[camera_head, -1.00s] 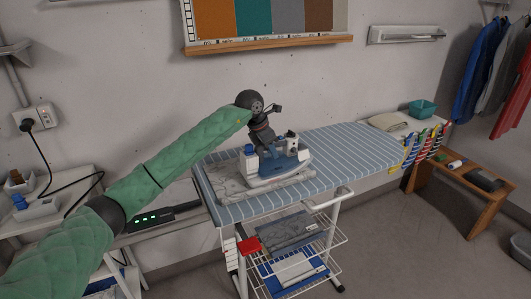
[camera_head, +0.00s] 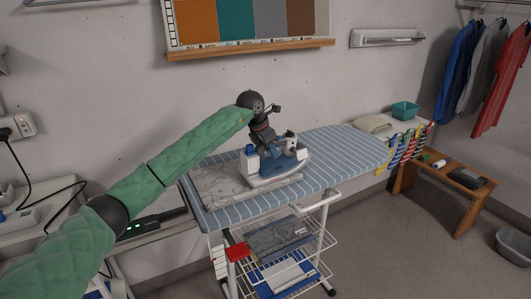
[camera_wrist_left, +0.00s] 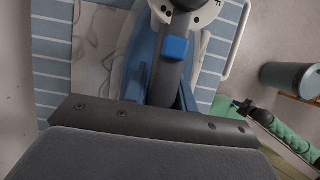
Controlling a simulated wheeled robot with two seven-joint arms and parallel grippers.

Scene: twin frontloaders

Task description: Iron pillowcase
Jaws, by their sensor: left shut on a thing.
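The iron (camera_head: 276,172), blue and white, sits on the striped ironing board (camera_head: 345,145) with its tip pointing right. My left gripper (camera_head: 268,141) is shut on the iron's handle from above. The iron also shows in the left wrist view (camera_wrist_left: 140,65). A grey-white patterned cloth (camera_head: 222,187), seemingly the pillowcase, lies flat on the board's left part. The iron stands over its right part and hides some of it.
A wire rack (camera_head: 300,245) with folded cloths is under the board. A folded beige cloth (camera_head: 371,124) and a teal basket (camera_head: 405,110) are past the far end. Striped strips (camera_head: 405,148) hang there. A wooden bench (camera_head: 465,187) stands at right.

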